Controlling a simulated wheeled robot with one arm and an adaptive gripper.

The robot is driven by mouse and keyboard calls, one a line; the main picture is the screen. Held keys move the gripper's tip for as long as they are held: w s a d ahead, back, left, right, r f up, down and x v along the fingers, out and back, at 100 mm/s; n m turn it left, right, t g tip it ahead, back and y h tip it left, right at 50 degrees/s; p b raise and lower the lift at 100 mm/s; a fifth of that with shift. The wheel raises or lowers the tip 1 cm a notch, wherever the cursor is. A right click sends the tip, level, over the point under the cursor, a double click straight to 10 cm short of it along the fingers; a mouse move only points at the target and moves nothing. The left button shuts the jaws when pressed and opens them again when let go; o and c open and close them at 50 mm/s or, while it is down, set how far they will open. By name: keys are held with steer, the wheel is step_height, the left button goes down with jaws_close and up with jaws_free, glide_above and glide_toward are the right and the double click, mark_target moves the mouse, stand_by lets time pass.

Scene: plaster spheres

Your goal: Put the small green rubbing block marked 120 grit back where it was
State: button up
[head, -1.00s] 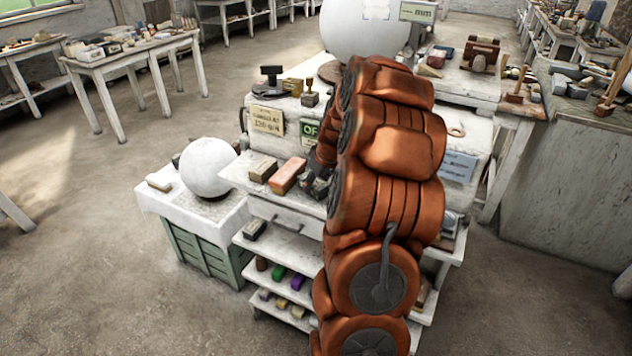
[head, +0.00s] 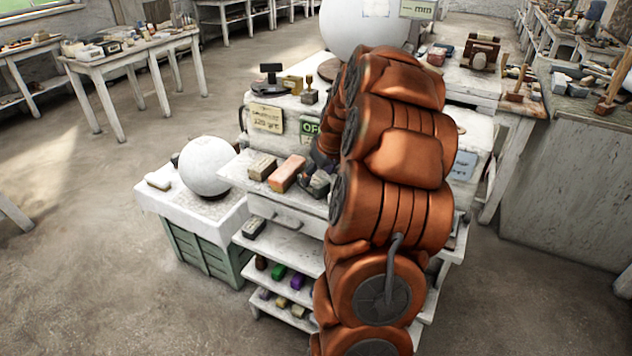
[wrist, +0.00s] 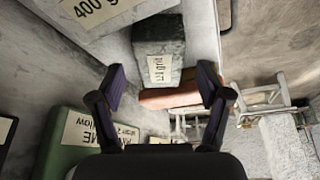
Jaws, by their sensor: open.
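A dark grey-green block (wrist: 160,50) with a pale label ending in "grit" is ahead of my gripper in the wrist view; its number is hard to read. My gripper (wrist: 161,82) is open, with one dark finger to each side of the block's near end and gaps between. I cannot tell whether the block is within finger depth. In the head view, a dark block (head: 319,184) sits at the right of the shelf's row, by my gripper, which my orange arm mostly hides.
An orange block (head: 287,173) and a tan block (head: 262,167) lie to the left on the shelf. A white sphere (head: 207,166) stands left.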

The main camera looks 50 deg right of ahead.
steer(key=b+v, duration=0.3)
steer(key=v, duration=0.6)
steer(key=s+a+f+n+g+y, duration=0.1)
steer(key=s+a, duration=0.2)
steer(key=a, duration=1)
steer(key=s+a+f+n+g+y, duration=0.1)
steer(key=s+a+g, duration=0.15)
steer(key=a, duration=1.05)
steer(key=s+a+f+g, duration=0.1)
steer(key=s+a+f, duration=0.1)
steer(key=s+a, duration=0.3)
steer(key=s+a+f+g+h, duration=0.1)
steer(key=s+a+f, duration=0.2)
steer(key=s, duration=1.1)
steer(key=a, duration=0.3)
steer(key=shift+s+m+g, duration=0.25)
steer(key=shift+m+g, duration=0.1)
steer(key=shift+m, duration=0.05)
steer(key=shift+f, duration=0.1)
